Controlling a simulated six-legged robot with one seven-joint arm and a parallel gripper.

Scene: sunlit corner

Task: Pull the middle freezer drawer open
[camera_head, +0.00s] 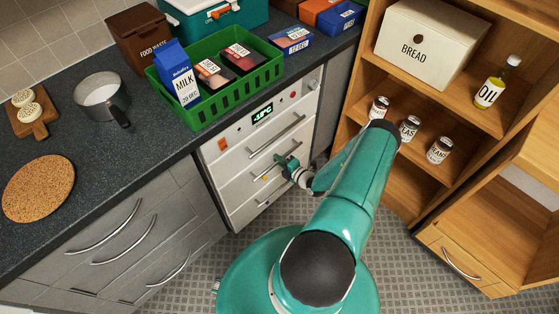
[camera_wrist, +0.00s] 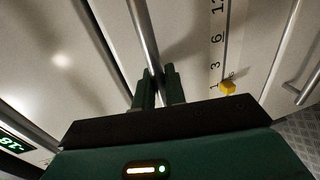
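The white freezer (camera_head: 222,160) stands under the dark counter, with a lit display on top and a stack of drawers with bar handles. My gripper (camera_head: 287,164) is at the middle drawer (camera_head: 250,187), partly covering its handle. In the wrist view the handle bar (camera_wrist: 143,35) runs between the two green fingers of my gripper (camera_wrist: 160,88), which are close together on either side of it and look shut on it. The middle drawer's front (camera_wrist: 190,45) carries a number scale and a yellow marker. The drawer looks flush with its neighbours.
The lower drawer's handle (camera_wrist: 303,85) is at the right of the wrist view. A wooden shelf unit (camera_head: 360,85) with cans stands close right of the freezer. Grey cabinets (camera_head: 130,255) are at left. A green crate (camera_head: 225,105) sits on the counter above. Tiled floor lies in front.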

